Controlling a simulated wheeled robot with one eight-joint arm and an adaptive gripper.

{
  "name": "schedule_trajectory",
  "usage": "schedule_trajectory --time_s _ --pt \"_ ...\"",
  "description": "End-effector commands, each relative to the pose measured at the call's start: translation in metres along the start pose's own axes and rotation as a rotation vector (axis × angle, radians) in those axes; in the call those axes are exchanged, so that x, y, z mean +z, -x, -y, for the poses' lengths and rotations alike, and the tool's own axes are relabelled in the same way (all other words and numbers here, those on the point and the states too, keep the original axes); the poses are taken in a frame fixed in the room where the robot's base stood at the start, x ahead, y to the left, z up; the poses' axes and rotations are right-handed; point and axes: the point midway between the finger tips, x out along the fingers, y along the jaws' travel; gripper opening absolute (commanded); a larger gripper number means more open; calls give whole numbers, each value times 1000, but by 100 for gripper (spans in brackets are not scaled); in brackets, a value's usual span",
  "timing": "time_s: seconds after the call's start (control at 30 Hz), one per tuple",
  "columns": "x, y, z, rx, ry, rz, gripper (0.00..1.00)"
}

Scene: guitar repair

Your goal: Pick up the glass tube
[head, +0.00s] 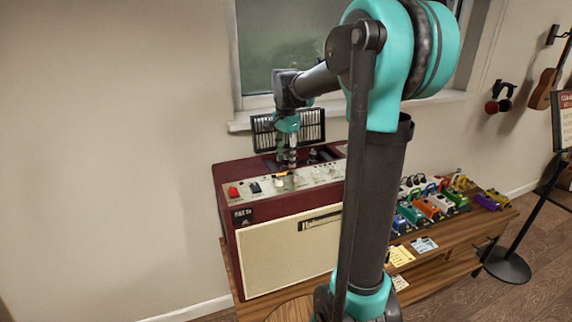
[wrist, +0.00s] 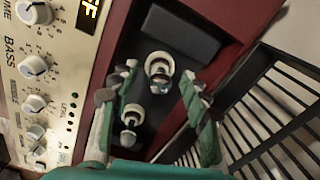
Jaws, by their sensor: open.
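In the wrist view, a glass tube (wrist: 158,70) with a pale ring-shaped base stands in the dark recess on top of the red amplifier (head: 228,182). A second, similar tube-like piece (wrist: 130,122) stands nearer the gripper's palm. My gripper (wrist: 150,92) is open, with green fingers on either side of these two pieces. I see no contact with the first tube, and I cannot tell how far below the fingertips it is. In the head view my gripper (head: 287,158) points down over the amplifier's top, and the tubes are hard to make out there.
A control panel (wrist: 45,100) with several knobs runs along the recess in the wrist view. A dark slatted grille (head: 310,126) stands behind the amplifier, close to the gripper. Colourful pedals (head: 432,204) sit on the wooden bench to the right.

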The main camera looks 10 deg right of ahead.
Motion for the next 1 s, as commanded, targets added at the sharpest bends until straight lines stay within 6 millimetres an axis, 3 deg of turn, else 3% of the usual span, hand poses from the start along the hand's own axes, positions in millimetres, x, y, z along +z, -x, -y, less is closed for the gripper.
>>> schedule_trajectory --time_s 0.3,0.63,1.0 --pt "0 -7 0 0 0 0 46" --pt "0 -7 0 0 0 0 7" --pt "0 -4 0 0 0 0 5"
